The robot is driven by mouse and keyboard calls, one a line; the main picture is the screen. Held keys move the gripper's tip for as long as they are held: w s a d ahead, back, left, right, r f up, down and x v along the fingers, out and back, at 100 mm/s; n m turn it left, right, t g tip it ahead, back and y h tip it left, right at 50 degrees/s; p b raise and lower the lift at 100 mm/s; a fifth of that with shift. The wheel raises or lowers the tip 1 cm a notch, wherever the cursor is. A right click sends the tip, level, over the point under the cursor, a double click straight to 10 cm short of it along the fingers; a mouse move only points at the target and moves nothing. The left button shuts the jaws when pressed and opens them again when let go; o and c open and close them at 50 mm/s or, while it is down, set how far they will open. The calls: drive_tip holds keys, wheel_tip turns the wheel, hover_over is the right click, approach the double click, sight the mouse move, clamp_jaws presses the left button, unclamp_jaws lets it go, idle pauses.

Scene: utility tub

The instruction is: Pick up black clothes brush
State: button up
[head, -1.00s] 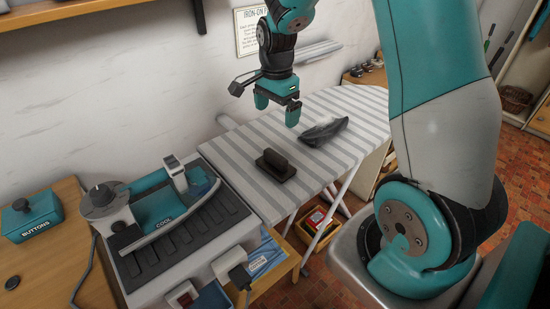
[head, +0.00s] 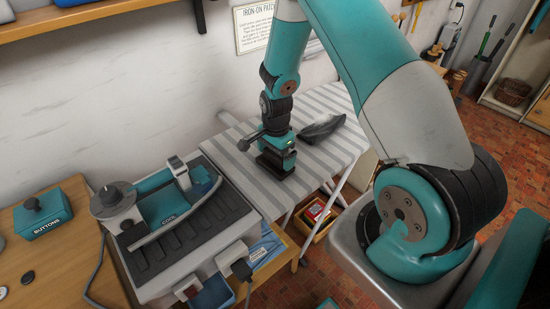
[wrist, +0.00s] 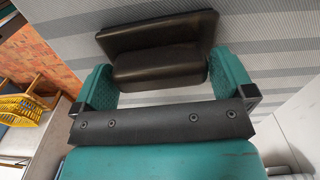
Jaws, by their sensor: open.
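The black clothes brush (wrist: 158,35) lies on the striped ironing board (head: 230,165), its raised grip block toward my gripper in the wrist view. In the head view the brush (head: 274,170) shows low between the fingers, mostly hidden by them. My gripper (wrist: 168,82) is open, its teal fingers on either side of the brush's grip block in the wrist view. I cannot tell whether a finger touches the brush.
A dark grey, boat-shaped item (head: 325,128) lies on the board to the right of my gripper. A teal buttons box (head: 43,213) stands on the wooden table.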

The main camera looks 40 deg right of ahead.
drive_tip(key=shift+f, duration=0.35)
drive_tip(key=c, duration=0.7)
drive_tip(key=shift+r, duration=0.1)
wheel_tip(320, 180, up, 20)
drive_tip(key=b, duration=0.3)
